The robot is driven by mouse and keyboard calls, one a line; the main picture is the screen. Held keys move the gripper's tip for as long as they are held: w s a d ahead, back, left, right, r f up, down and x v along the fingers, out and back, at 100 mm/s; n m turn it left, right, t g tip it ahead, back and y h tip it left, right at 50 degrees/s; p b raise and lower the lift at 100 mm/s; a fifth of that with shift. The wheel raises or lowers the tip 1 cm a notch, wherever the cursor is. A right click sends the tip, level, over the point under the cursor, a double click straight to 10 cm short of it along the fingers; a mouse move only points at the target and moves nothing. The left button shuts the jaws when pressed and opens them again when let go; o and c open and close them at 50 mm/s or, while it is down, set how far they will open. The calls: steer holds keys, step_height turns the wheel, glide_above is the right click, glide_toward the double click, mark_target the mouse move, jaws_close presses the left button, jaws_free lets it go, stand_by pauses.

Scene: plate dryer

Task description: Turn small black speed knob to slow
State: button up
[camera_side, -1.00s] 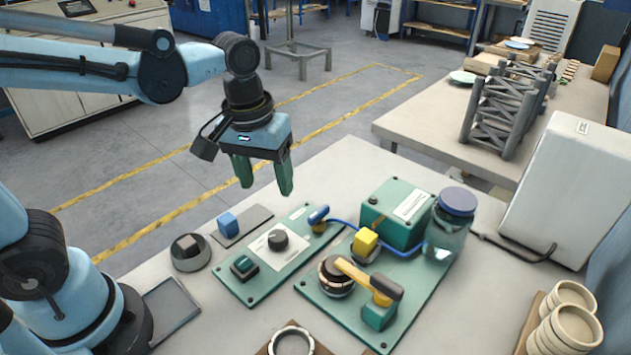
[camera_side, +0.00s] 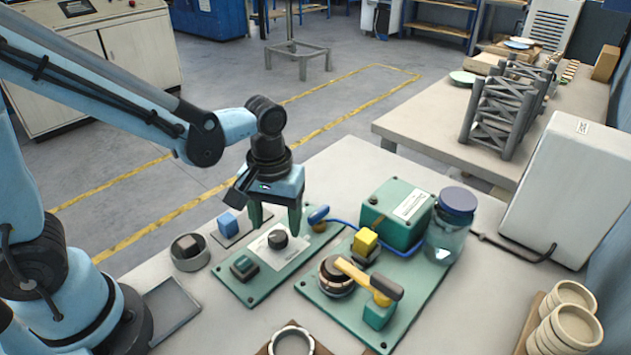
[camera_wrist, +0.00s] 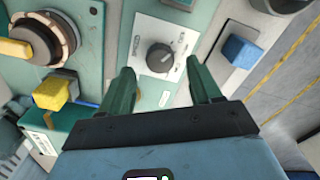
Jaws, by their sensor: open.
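The small black speed knob (camera_side: 278,239) sits on a white label plate (camera_side: 262,248) on the narrow green panel (camera_side: 245,284). In the wrist view the knob (camera_wrist: 160,57) shows a pale pointer mark and lies ahead of the fingertips, roughly between their lines. My gripper (camera_side: 276,222) is open and points down over the panel, its green fingers on either side of the knob in the side view. In the wrist view my gripper (camera_wrist: 162,75) is empty. Contact between fingers and knob is not visible.
A blue block (camera_side: 228,224) stands to the left.

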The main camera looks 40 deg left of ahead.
mark_target(278, 235)
steer(key=shift+f, duration=1.8)
steer(key=shift+c, duration=0.3)
steer(key=c, duration=1)
steer(key=shift+m, duration=0.3)
steer(key=m, duration=0.3)
steer(key=shift+m, duration=2)
